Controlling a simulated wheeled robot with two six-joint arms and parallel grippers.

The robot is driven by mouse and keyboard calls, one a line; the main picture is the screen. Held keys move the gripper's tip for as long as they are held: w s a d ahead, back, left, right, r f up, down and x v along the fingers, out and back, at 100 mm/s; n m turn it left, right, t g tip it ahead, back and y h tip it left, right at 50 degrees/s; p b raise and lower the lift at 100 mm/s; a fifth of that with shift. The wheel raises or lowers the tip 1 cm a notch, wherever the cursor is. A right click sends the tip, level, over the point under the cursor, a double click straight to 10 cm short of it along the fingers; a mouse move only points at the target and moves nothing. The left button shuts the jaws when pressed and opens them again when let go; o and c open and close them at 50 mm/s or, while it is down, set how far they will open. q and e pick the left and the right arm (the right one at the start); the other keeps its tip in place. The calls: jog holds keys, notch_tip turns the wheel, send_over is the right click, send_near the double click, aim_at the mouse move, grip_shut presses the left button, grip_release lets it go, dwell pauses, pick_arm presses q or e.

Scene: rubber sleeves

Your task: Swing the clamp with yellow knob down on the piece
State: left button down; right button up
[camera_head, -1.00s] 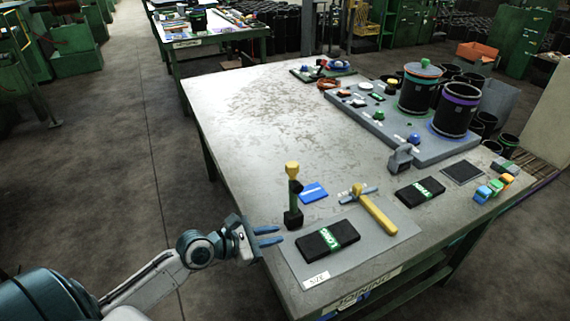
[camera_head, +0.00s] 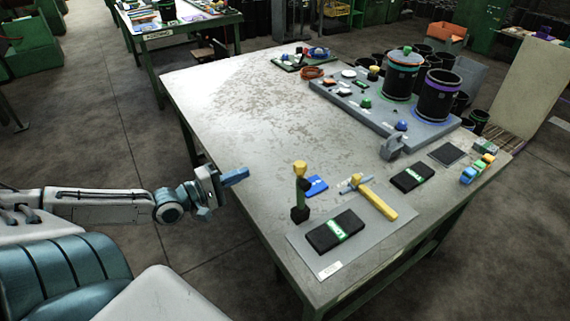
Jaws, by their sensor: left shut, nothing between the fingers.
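The clamp with the yellow knob (camera_head: 300,185) stands upright on the table, with a black base and a dark green stem below the knob. The black piece with a green label (camera_head: 335,232) lies flat on a grey mat (camera_head: 328,262) to the right of the clamp. The clamp and the piece are apart. My left gripper (camera_head: 234,177) is left of the clamp, near the table's left edge, with its blue fingers shut and empty. My right gripper is not in view.
Another black piece (camera_head: 412,178) and coloured blocks (camera_head: 478,168) lie further right. A grey board (camera_head: 400,121) with cylinders is behind. The table's middle (camera_head: 270,130) is clear.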

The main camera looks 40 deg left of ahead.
pick_arm(q)
jog(key=w+d+b, duration=0.5)
jog(key=w+d, duration=0.2)
jog(key=w, duration=0.2)
jog(key=shift+d+r+b, duration=0.2)
jog(key=shift+d+b, duration=0.1)
jog(key=shift+d, duration=0.05)
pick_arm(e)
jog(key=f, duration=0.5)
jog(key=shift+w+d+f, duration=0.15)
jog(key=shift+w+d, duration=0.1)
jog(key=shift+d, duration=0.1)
pick_arm(q)
jog(key=shift+s, duration=0.1)
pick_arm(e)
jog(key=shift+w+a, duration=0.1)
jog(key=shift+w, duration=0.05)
